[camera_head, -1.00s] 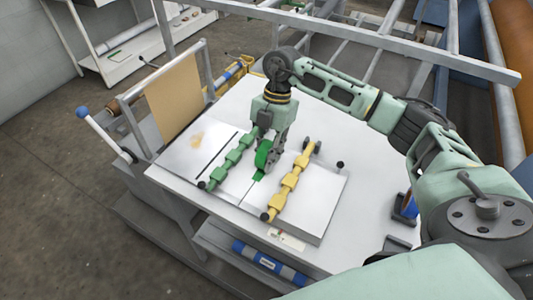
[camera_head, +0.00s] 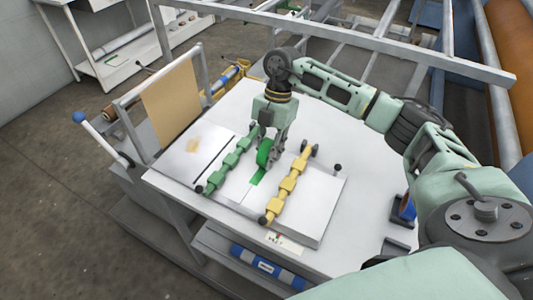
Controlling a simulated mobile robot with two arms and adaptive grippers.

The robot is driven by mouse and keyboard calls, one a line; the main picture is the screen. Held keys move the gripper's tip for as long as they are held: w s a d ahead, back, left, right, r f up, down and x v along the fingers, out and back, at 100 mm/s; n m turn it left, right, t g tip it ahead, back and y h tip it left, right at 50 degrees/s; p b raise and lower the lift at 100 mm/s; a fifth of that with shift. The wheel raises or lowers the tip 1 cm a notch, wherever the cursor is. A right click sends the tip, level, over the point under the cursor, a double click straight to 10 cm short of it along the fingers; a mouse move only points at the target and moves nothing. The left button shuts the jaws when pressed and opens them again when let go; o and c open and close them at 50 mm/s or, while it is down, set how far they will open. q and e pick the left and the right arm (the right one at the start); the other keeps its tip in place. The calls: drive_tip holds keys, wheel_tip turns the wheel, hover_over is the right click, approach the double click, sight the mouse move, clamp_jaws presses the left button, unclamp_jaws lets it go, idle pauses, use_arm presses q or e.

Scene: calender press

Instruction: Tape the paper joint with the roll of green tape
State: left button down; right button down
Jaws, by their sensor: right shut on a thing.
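My right gripper (camera_head: 271,150) points down over the white table and is shut on the roll of green tape (camera_head: 263,153). A short strip of green tape (camera_head: 257,178) runs from the roll down onto the paper joint (camera_head: 246,194), a thin line between two pale sheets. A green clamp bar (camera_head: 231,162) lies to the left of the joint and a yellow clamp bar (camera_head: 287,185) to the right. The part of the joint behind the gripper is hidden. My left gripper is not in view.
The white table (camera_head: 352,225) has free room to the right. A blue and dark dispenser-like object (camera_head: 404,209) stands at its right edge. A brown paper sheet (camera_head: 171,99) hangs in a frame at the left. A lever with a blue knob (camera_head: 79,118) stands beside it. Metal rails cross behind.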

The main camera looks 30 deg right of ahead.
drive_tip(key=shift+w+d, duration=0.1)
drive_tip(key=shift+d, duration=0.05)
drive_tip(key=shift+w+d, duration=0.2)
drive_tip(key=shift+d, duration=0.15)
drive_tip(key=shift+d, duration=0.1)
idle(0.5)
drive_tip(key=shift+w+d, duration=0.25)
drive_tip(key=shift+d, duration=0.1)
drive_tip(key=shift+w+d, duration=0.1)
drive_tip(key=shift+d, duration=0.1)
drive_tip(key=shift+w+d, duration=0.2)
drive_tip(key=shift+d, duration=0.1)
drive_tip(key=shift+d, duration=0.1)
idle(0.4)
drive_tip(key=shift+w+d+f, duration=0.1)
drive_tip(key=shift+w+d, duration=0.15)
drive_tip(key=shift+d, duration=0.1)
